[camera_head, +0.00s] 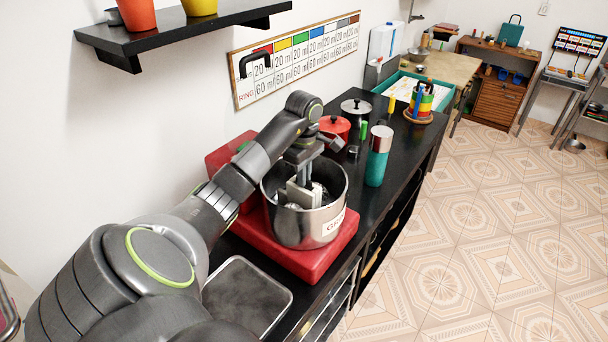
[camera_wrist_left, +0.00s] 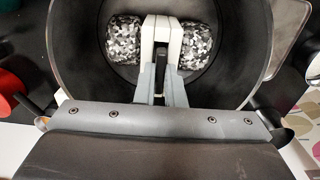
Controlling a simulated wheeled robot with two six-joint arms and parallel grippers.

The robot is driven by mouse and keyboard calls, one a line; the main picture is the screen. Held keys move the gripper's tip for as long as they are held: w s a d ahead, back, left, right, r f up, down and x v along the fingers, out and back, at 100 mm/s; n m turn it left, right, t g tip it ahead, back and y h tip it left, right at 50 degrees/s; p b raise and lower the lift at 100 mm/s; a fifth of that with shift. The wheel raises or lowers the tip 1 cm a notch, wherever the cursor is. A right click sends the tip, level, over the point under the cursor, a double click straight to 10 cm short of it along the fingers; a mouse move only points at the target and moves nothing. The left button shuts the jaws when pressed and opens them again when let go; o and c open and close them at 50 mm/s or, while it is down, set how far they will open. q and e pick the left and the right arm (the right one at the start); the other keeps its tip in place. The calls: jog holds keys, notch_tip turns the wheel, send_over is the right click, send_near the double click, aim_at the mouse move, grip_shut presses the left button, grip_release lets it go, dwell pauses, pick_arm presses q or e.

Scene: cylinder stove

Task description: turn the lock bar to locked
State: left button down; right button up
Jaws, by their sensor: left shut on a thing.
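A steel pot (camera_head: 300,230) with a partly hidden label stands on a red base (camera_head: 325,257) on the black counter. My left gripper (camera_head: 303,195) reaches down into the pot from above. In the left wrist view, a thick bar with a mottled black, white and grey pattern (camera_wrist_left: 124,42) lies across the inside of the pot. The pale fingers of my left gripper (camera_wrist_left: 161,48) are shut on its middle, with a patterned end showing on each side. I take it for the lock bar; no locked or unlocked mark shows. My right gripper is not in view.
A teal flask with a silver cap (camera_head: 378,155) stands close to the pot's right. A red lidded pot (camera_head: 335,126) and a steel lidded pot (camera_head: 356,108) are behind. A grey tray (camera_head: 247,298) lies in front. A shelf (camera_head: 165,32) hangs upper left.

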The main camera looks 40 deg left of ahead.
pick_arm(q)
jog(key=shift+n, duration=0.3)
jog(key=n, duration=0.3)
jog(key=shift+n, duration=0.3)
jog(key=n, duration=0.4)
jog(key=shift+n, duration=0.3)
jog(key=n, duration=0.5)
jog(key=shift+n, duration=2)
jog(key=c, duration=1.5)
grip_release()
